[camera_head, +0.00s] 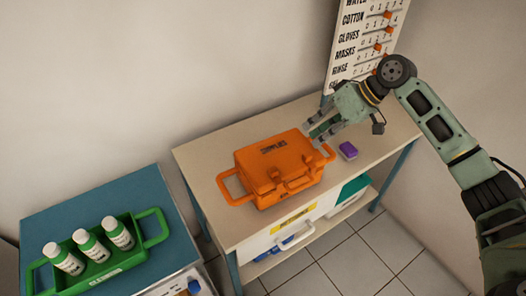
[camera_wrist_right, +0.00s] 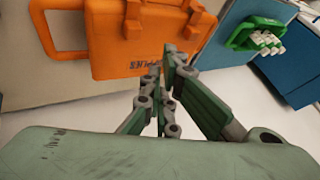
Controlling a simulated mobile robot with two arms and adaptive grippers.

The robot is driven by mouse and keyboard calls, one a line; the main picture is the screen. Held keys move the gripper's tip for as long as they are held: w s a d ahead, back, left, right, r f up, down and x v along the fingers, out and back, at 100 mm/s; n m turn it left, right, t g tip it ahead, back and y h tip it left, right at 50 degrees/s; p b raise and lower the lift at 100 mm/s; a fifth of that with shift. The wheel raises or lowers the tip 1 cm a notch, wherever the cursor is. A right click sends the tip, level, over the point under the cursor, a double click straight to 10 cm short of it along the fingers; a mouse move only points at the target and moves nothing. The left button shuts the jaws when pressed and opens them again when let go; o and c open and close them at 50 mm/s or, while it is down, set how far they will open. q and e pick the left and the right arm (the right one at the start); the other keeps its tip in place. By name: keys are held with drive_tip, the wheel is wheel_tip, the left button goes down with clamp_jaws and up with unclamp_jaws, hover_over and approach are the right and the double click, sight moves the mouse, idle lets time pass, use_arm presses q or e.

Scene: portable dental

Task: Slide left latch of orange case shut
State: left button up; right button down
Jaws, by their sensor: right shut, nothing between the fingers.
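The orange case (camera_head: 255,158) lies closed on the table, with a loop handle at each side. Small latch pieces show on its front; the left latch (camera_head: 274,179) is too small to tell its exact position. My right gripper (camera_head: 314,132) hovers by the case's back right corner, shut and empty. In the right wrist view the case (camera_wrist_right: 108,52) fills the upper left, and my right gripper's fingers (camera_wrist_right: 166,68) point towards its lettered edge; I cannot tell whether they touch. My left gripper is in neither view.
A purple block (camera_head: 348,150) lies right of the case. A green carrier (camera_head: 118,262) with white bottles stands on the blue cabinet (camera_head: 90,195) at left. A slider board (camera_head: 352,60) rises behind the table (camera_head: 205,160). The table's left back is clear.

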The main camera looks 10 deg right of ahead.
sight(294, 160)
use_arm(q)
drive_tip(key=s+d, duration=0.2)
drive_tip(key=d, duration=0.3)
use_arm(e)
drive_tip(key=p+x, duration=0.1)
drive_tip(key=x, duration=0.3)
drive_tip(key=shift+s+d+f+p, duration=0.1)
drive_tip(key=shift+s+d+p, duration=0.05)
drive_tip(key=shift+d+p, duration=0.15)
drive_tip(key=p+x, duration=0.1)
drive_tip(key=x, duration=0.4)
drive_tip(key=shift+a+f, duration=0.1)
drive_tip(key=a+p, duration=0.2)
drive_tip(key=a, duration=0.1)
drive_tip(key=shift+s+a, duration=0.1)
drive_tip(key=shift+s, duration=0.25)
drive_tip(key=shift+s+a+f, duration=0.1)
drive_tip(key=shift+s+a, duration=0.05)
drive_tip(key=shift+a, duration=0.15)
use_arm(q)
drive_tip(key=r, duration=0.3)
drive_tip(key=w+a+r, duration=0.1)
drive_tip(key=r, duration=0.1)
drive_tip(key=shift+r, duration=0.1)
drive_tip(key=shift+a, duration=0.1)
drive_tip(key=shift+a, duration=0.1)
